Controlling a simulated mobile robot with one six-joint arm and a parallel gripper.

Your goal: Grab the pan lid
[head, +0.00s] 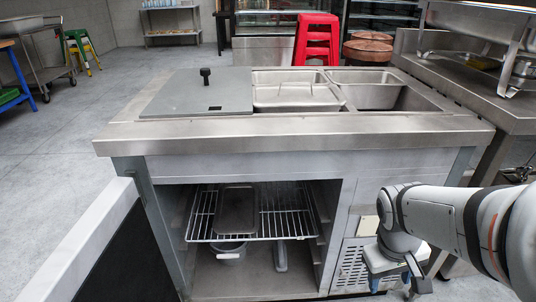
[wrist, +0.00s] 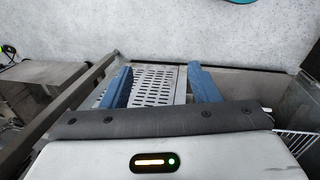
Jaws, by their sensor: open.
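My gripper (head: 396,279) is low at the right, in front of the counter's vent panel, well below and to the right of both. In the wrist view its blue fingers (wrist: 160,85) stand apart with nothing between them. The pan lid is not seen in the wrist view.
The steel counter (head: 300,124) has an open pan well (head: 378,90) at right. Below are a wire rack (head: 280,212) and a dark tray (head: 237,210). A steel table (head: 470,92) stands at right. Red stools (head: 316,40) are behind.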

